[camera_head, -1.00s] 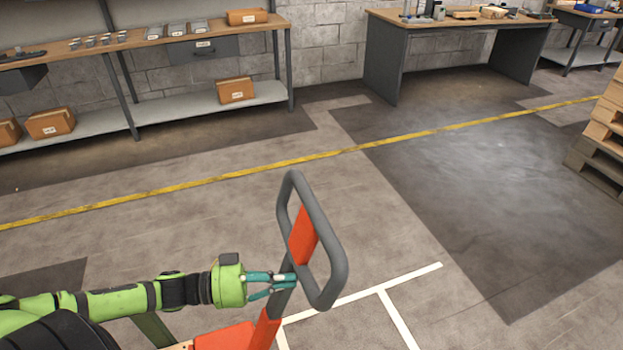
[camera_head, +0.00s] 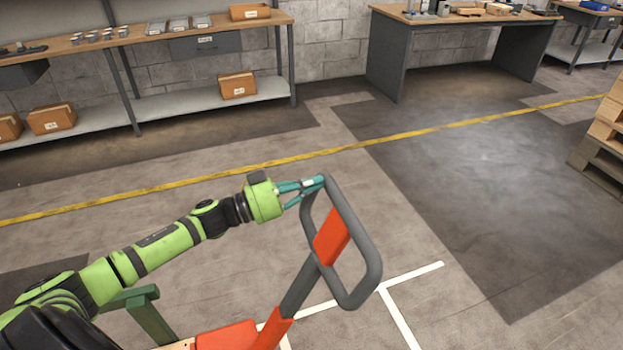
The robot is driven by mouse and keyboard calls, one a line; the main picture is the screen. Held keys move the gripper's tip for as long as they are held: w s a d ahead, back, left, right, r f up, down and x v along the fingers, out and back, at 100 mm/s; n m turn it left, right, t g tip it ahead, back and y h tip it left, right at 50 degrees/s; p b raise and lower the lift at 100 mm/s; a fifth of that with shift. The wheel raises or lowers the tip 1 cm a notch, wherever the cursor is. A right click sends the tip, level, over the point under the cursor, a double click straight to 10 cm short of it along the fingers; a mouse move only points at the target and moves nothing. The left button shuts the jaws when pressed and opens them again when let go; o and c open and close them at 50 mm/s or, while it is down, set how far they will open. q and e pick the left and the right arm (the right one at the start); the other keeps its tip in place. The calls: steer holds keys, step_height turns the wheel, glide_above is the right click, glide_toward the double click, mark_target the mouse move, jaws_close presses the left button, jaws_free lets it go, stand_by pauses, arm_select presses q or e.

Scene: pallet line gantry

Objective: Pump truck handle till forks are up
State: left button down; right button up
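The truck handle (camera_head: 371,262) is a grey loop with an orange panel (camera_head: 332,237) inside it. Its grey shaft (camera_head: 299,288) leans up to the right from an orange base (camera_head: 228,337) at the bottom edge. My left gripper (camera_head: 314,187), with teal fingers, is at the upper left corner of the loop. The fingers overlap the bar there; whether they are closed on it I cannot tell. The forks are out of view. My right gripper is not in view.
White floor lines (camera_head: 400,318) run beside the handle. A yellow line (camera_head: 250,171) crosses the floor behind it. A shelf bench (camera_head: 210,108) and a grey desk (camera_head: 388,62) stand at the wall. Wooden pallets (camera_head: 597,150) are stacked at the right. The floor between is clear.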

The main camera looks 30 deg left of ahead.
arm_select(q)
steer(key=shift+a+r, duration=0.15)
steer(key=shift+r, duration=0.15)
steer(key=w+d+f+b, duration=0.4)
steer(key=w+d, duration=0.3)
steer(key=shift+w+f, duration=0.25)
steer(key=shift+w, duration=0.1)
